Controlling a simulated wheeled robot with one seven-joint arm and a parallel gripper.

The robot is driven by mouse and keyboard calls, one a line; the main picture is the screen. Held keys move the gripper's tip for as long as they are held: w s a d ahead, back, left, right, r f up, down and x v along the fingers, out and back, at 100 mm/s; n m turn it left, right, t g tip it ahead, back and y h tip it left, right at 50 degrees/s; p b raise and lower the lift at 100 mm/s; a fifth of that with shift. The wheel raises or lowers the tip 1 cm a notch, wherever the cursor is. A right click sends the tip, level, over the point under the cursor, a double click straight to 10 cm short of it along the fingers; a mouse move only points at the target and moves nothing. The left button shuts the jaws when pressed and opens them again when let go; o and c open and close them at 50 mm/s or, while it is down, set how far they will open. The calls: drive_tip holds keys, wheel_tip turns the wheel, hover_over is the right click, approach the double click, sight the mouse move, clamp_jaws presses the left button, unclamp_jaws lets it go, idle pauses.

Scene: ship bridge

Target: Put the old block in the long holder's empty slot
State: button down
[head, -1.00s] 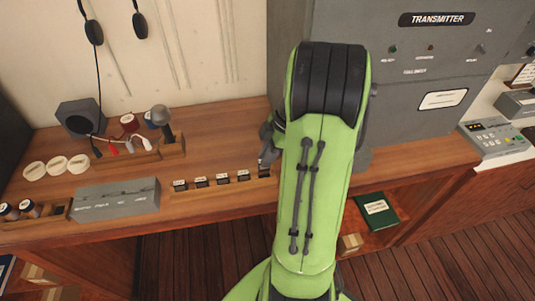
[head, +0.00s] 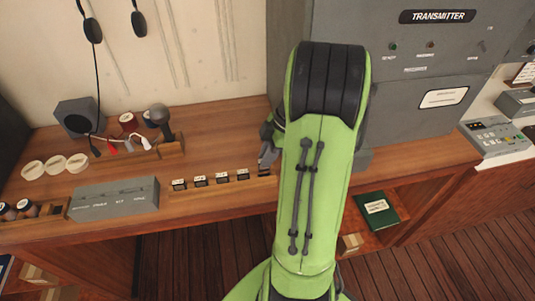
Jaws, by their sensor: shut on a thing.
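The long holder (head: 222,190) is a low wooden strip along the desk's front edge, with several dark blocks with white labels (head: 200,181) standing in a row in it. My gripper (head: 265,162) is at the holder's right end, pointing down, partly hidden behind my green arm. It is shut on a small dark block, low at the holder's right end. That block is mostly hidden by the fingers, so its label cannot be read. I cannot tell whether it is in a slot or just above one.
A grey box (head: 115,200) stands left of the holder. The grey transmitter cabinet (head: 425,60) rises at right. A green book (head: 377,210) lies on a lower shelf.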

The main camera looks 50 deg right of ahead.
sight(268, 169)
drive_tip(key=shift+f+b, duration=1.6)
drive_tip(key=shift+b, duration=0.4)
idle(3.2)
drive_tip(key=c, duration=1)
unclamp_jaws()
drive_tip(key=shift+c, duration=0.2)
wheel_tip(268, 169, up, 10)
drive_tip(key=p, duration=0.3)
drive_tip(key=shift+p, duration=0.4)
drive_tip(key=shift+a, duration=0.1)
